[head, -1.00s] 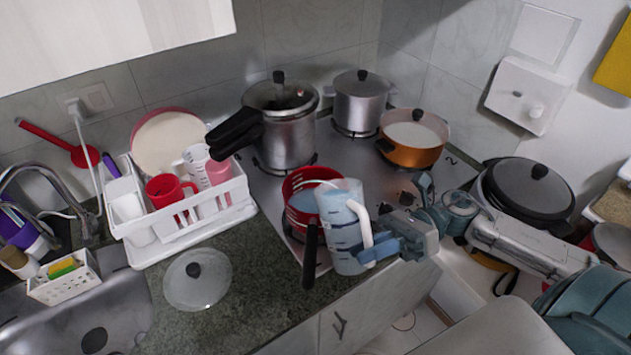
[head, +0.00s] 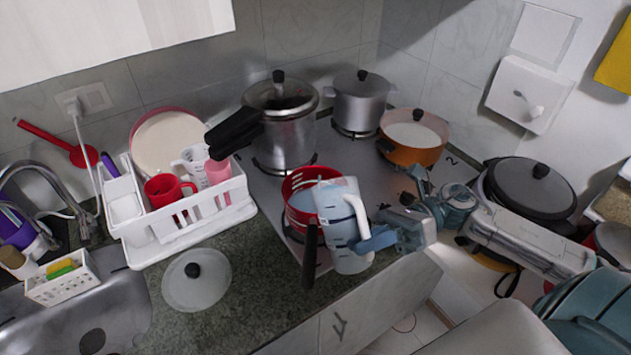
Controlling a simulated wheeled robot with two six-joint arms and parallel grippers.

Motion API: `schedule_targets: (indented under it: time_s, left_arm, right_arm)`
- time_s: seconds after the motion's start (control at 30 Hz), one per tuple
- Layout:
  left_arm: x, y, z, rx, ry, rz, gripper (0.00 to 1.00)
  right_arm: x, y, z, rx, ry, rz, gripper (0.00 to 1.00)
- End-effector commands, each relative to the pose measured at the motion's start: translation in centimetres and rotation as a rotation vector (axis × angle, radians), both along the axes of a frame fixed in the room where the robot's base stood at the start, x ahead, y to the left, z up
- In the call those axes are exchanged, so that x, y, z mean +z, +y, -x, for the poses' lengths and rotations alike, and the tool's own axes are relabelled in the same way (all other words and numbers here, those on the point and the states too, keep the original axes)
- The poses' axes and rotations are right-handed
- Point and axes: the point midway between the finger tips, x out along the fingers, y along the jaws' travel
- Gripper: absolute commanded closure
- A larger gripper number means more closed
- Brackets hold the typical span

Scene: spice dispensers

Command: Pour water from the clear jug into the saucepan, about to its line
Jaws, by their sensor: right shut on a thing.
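The clear jug (head: 338,212) has a white handle and dark marks and holds pale blue water. My right gripper (head: 372,240) is shut on the jug's handle, on its right side. The jug stands nearly upright, with a slight tilt, in front of the right side of the red saucepan (head: 296,186). The saucepan sits on the hob with its black handle toward the front. Pale liquid shows inside it, but the jug hides part of the pan, and I cannot make out its line. My left gripper is not in view.
A pressure cooker (head: 287,135), a steel pot (head: 359,105) and an orange pan (head: 412,138) stand behind on the hob. A white dish rack (head: 190,232) and a glass lid (head: 196,280) are to the left. The counter's front edge is close to the jug.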

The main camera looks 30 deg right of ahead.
Motion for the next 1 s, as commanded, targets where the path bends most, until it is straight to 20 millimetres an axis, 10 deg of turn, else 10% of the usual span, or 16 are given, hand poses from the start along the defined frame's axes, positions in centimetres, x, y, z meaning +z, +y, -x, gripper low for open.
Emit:
schedule_targets:
  time_s: [1.0]
  left_arm:
    - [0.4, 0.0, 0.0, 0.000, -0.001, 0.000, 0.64]
  right_arm:
    - [1.5, 0.0, -0.8, 0.000, 0.118, -0.004, 1.00]
